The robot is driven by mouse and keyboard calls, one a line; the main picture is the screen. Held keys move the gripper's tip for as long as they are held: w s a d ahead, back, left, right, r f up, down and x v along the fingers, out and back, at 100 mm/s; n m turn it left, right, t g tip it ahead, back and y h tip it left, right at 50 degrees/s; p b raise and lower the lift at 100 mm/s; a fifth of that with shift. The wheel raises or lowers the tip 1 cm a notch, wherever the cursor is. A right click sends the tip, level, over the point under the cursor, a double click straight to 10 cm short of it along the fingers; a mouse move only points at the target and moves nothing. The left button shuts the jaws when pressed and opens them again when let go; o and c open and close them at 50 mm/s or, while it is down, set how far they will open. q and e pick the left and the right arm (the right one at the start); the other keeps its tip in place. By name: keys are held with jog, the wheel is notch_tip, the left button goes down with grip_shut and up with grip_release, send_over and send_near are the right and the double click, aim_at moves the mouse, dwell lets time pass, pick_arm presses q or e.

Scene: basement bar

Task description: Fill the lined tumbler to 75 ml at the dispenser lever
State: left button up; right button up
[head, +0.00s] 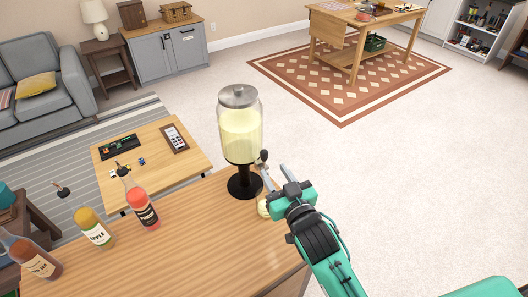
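The dispenser (240,132) is a clear jar of pale yellow liquid with a silver lid, on a black pedestal at the far right end of the wooden counter. Its dark lever (262,156) sticks out at the jar's lower right. My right gripper (271,168) is close to the lever, its two fingers apart with nothing visible between them. I cannot tell whether a finger touches the lever. A small pale yellowish vessel (263,208), seemingly the tumbler, stands below, partly hidden by my gripper. Its lines and fill level cannot be made out. My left gripper is out of view.
The counter's front middle is clear. A low table (190,160) stands beyond it.

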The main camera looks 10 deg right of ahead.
aim_at(266, 159)
jog(key=w, duration=0.2)
jog(key=w+a+p, duration=0.1)
jog(key=w, duration=0.2)
jog(key=w+p, duration=0.1)
jog(key=w, duration=0.1)
jog(key=shift+w+a, duration=0.2)
jog(key=shift+w, duration=0.15)
grip_shut()
